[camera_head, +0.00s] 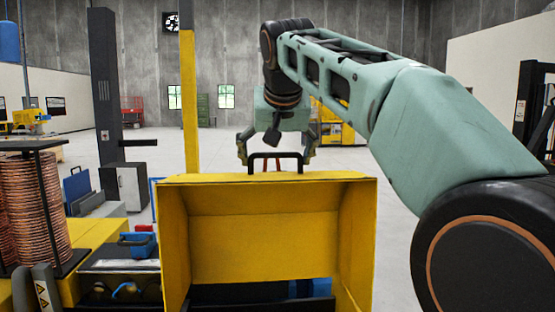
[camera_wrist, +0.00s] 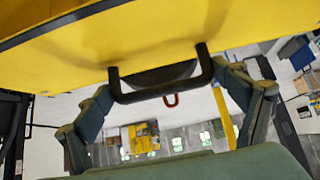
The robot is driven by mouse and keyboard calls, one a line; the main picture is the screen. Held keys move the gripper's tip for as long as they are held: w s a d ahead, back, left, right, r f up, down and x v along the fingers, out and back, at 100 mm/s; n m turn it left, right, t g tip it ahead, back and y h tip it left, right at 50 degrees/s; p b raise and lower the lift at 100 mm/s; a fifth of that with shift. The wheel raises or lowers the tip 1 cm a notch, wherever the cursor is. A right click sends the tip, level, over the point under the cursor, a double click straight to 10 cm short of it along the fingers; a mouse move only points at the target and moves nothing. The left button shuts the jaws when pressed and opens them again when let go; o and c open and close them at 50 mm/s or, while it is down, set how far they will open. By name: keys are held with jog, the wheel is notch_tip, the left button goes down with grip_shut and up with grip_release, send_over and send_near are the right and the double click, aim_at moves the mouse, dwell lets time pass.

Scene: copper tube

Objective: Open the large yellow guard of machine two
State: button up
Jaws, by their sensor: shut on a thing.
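The large yellow guard (camera_head: 263,235) stands tilted up in the head view, its hollow inner side facing the camera. A black handle (camera_head: 275,155) sits on its top edge. My gripper (camera_head: 276,160) is at this handle, with one finger at each end, and is shut on it. In the wrist view the guard (camera_wrist: 150,42) fills the top, and the handle (camera_wrist: 165,92) spans the space between my gripper's fingers (camera_wrist: 166,84). The exact finger contact is hard to see.
A copper coil stack (camera_head: 30,205) stands at the left beside a yellow machine body. A yellow post (camera_head: 190,100) rises behind the guard's left side. A dark column (camera_head: 105,105) and a grey cabinet (camera_head: 126,187) stand further back. Open floor lies behind the guard.

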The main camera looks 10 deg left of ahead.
jog(key=o, duration=1.4)
jog(key=shift+s+d, duration=0.1)
jog(key=v, duration=1.2)
